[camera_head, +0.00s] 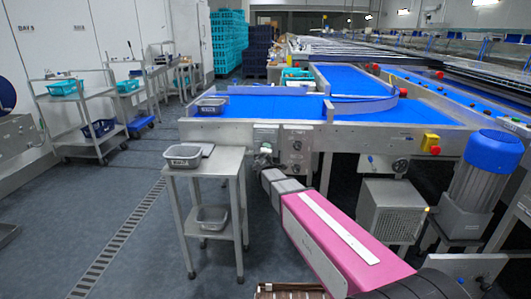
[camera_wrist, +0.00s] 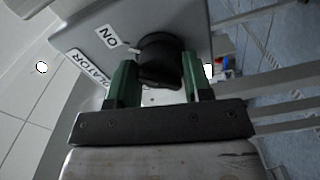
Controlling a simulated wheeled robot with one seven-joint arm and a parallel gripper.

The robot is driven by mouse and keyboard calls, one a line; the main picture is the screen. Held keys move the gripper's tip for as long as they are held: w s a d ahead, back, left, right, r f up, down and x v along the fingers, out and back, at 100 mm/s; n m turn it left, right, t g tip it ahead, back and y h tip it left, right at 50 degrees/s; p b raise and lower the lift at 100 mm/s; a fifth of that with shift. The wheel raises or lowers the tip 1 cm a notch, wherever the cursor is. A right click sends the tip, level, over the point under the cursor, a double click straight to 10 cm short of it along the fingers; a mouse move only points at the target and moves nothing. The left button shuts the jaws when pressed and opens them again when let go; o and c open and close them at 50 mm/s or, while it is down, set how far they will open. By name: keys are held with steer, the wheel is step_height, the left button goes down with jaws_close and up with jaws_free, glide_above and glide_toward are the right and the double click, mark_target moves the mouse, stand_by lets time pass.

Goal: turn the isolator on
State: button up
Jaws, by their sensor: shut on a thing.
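The isolator's black rotary knob (camera_wrist: 160,50) sits on a grey box face in the wrist view. An ON label (camera_wrist: 108,36) is at its upper left, and an ISOLATOR label (camera_wrist: 88,68), partly covered, is further left. A small white mark shows at the knob's left edge, near the ON label. My gripper (camera_wrist: 159,66) has its green fingers on either side of the knob and is shut on it. In the head view my pink arm reaches to the conveyor's front frame, where the gripper and knob are hard to make out.
A small steel stand (camera_head: 205,163) with a grey tub (camera_head: 183,161) on top is just left of my arm. The blue conveyor (camera_head: 265,106) lies behind. A blue-topped motor (camera_head: 490,160) and a red emergency button (camera_head: 435,150) are at the right. Open floor lies at the left.

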stand_by(0.5)
steer(key=o, duration=0.9)
steer(key=s, duration=1.1)
steer(key=shift+a, duration=0.2)
